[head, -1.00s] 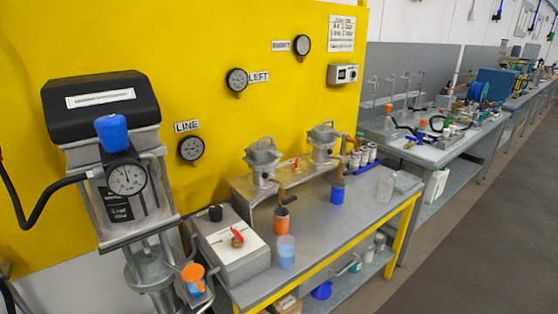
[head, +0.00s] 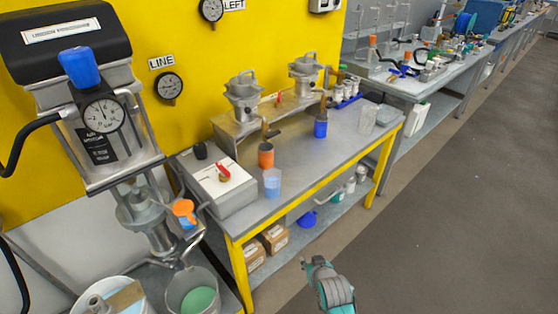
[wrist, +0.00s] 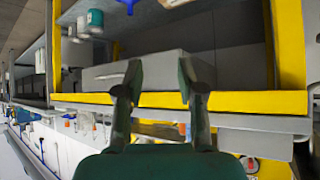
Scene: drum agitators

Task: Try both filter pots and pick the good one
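Two grey metal filter pots with lids and top handles stand on a raised metal stand (head: 228,130) at the back of the bench: the left pot (head: 243,98) and the right pot (head: 305,75). A round gauge (head: 211,9) marked LEFT hangs on the yellow wall above, cut by the frame's top. A LINE gauge (head: 168,87) hangs lower. A red-handled valve (head: 223,172) sits on a white-topped box. My gripper (wrist: 158,80) is open and empty in the wrist view, fingers apart, facing the bench's yellow front edge. My arm (head: 328,285) shows low in the head view, well short of the pots.
An orange cup (head: 266,156), a clear beaker with blue liquid (head: 272,183), a blue cup (head: 320,128) and a clear jar (head: 368,118) stand on the bench. Cartons (head: 273,237) fill part of the lower shelf. A press-like machine (head: 75,100) and buckets are at left. Floor is clear at right.

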